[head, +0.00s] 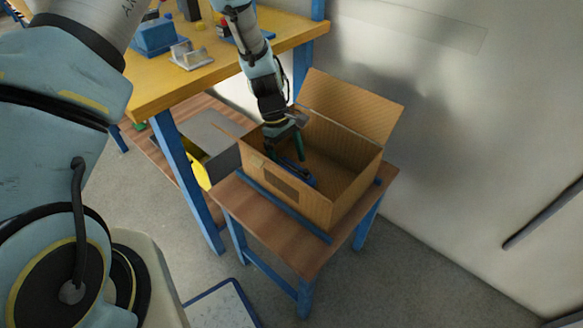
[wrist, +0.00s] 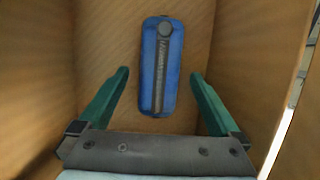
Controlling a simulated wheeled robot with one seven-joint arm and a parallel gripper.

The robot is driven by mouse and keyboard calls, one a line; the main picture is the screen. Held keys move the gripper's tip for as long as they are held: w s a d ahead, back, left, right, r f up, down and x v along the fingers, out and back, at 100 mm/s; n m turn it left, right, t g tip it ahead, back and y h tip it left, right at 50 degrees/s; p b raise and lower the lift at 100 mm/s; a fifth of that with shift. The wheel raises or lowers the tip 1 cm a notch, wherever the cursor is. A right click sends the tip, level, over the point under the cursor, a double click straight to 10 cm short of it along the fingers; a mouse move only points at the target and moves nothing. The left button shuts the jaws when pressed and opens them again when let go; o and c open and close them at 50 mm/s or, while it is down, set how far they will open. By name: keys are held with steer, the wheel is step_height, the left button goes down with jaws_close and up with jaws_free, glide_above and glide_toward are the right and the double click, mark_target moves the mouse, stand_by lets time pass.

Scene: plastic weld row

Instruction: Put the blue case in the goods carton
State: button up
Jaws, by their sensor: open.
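The goods carton (head: 345,185) is an open cardboard box with its flaps up, standing on a small wooden table with blue legs. The blue case (wrist: 161,68) lies inside it on the carton floor in the wrist view, a long rounded block with a grey strip along its top. My gripper (wrist: 160,95) is open, its green fingers apart on either side of the case's near end, not touching it. In the head view my gripper (head: 287,150) reaches down into the carton, and part of the blue case (head: 303,178) shows below it.
A yellow-topped workbench (head: 180,85) with blue legs stands behind at the left, bearing a blue box (head: 155,37) and a metal fixture (head: 190,55). A grey box (head: 212,140) sits on a low shelf beside the carton. A pale wall is close on the right.

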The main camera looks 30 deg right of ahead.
steer(key=v, duration=0.9)
steer(key=shift+r, duration=0.35)
steer(key=shift+w, duration=0.1)
